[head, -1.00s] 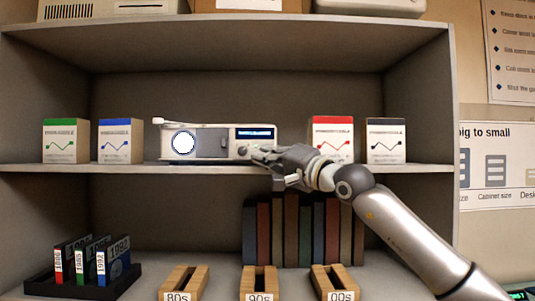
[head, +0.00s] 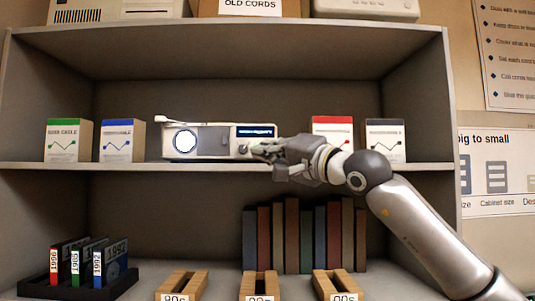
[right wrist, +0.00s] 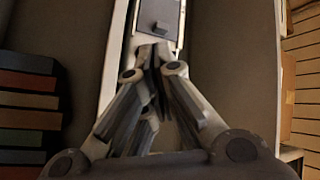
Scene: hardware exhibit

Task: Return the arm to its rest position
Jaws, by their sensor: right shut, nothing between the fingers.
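My right arm reaches in from the lower right in the head view. My right gripper (head: 262,149) is shut and empty at the front of the middle shelf, by the right end of a white radio-like device (head: 212,147) with a round lit dial and a blue display. In the right wrist view the shut fingers (right wrist: 153,50) point at the device's grey panel (right wrist: 160,18). I cannot tell whether they touch it. My left gripper is not in view.
Boxes with green (head: 68,140), blue (head: 122,140), red (head: 332,127) and black (head: 385,140) tops stand on the middle shelf (head: 80,166). Below are a row of books (head: 305,235), a black tray (head: 70,291) of labelled cases and wooden slotted holders (head: 182,284). Room in front of the shelf's left half is clear.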

